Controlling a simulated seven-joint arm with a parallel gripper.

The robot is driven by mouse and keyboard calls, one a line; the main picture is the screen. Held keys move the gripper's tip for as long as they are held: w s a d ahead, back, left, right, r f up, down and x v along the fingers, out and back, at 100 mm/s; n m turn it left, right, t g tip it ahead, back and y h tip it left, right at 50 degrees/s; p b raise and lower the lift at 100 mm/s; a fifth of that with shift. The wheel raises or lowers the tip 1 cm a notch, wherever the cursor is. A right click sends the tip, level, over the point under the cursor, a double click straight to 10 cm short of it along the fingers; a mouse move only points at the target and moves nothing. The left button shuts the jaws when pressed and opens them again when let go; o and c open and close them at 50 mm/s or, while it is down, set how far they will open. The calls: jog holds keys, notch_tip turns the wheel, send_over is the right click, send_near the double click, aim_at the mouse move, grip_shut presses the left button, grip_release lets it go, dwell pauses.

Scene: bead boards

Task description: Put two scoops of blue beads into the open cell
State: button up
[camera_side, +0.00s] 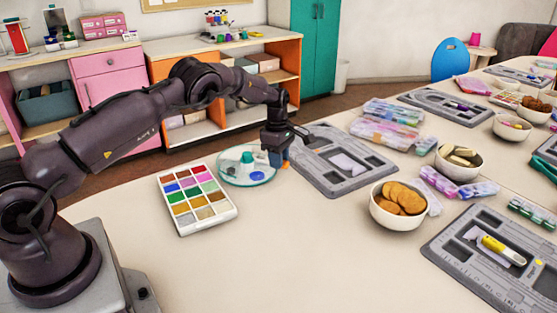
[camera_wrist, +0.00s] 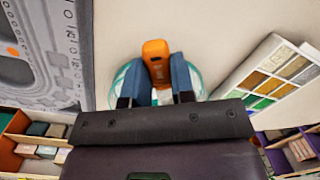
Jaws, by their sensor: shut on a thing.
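My gripper (camera_side: 276,157) is shut on an orange-handled tool (camera_wrist: 155,50), which shows between its blue fingers in the wrist view. The tool's working end is hidden, so I cannot tell whether it carries beads. My gripper hangs at the right edge of a round clear dish (camera_side: 226,178) with a teal rim. A blue patch (camera_side: 257,176), perhaps blue beads, shows in the dish near a teal knob (camera_side: 246,157). A white bead box (camera_side: 183,233) with several coloured cells lies left of the dish. I cannot tell which cell is the open one.
A grey board (camera_side: 350,188) lies right of the dish; its edge also shows in the wrist view (camera_wrist: 75,20). Other boards, bowls and bead packs fill the right side. The front of the table is clear.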

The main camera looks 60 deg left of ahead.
jog(key=shift+a, duration=0.3)
jog(key=shift+n+t+h, duration=0.3)
jog(key=shift+n, duration=0.4)
jog(key=a+r, duration=0.1)
jog(key=s+a+r, duration=0.1)
jog(key=a, duration=0.1)
jog(key=s+a+r, duration=0.1)
jog(key=a, duration=0.1)
jog(key=shift+s+r, duration=0.2)
jog(key=s+a+r+m+h, duration=0.1)
jog(key=s+a, duration=0.2)
jog(key=s, duration=0.6)
jog(key=s+a+r+m, duration=0.1)
jog(key=s+a, duration=0.1)
jog(key=s, duration=0.8)
jog(key=shift+s+d+f+m+g+h, duration=0.3)
jog(key=shift+s+f+m+h, duration=0.35)
jog(key=shift+s+f+m, duration=0.3)
jog(key=shift+s+d+f+m+g+h, duration=0.3)
jog(key=shift+s+f+m+h, duration=0.3)
jog(key=shift+s+f+m, duration=0.4)
jog(key=shift+s+d+f+m+g+h, duration=0.2)
jog(key=shift+s+d+f+m+h, duration=0.1)
jog(key=shift+s+f+m+h, duration=0.6)
jog(key=shift+s+a+f+y, duration=0.1)
jog(key=shift+a+f+y, duration=0.05)
jog(key=shift+f, duration=0.45)
jog(key=shift+s+a+f+y, duration=0.1)
jog(key=shift+a+f, duration=0.05)
jog(key=shift+f, duration=0.4)
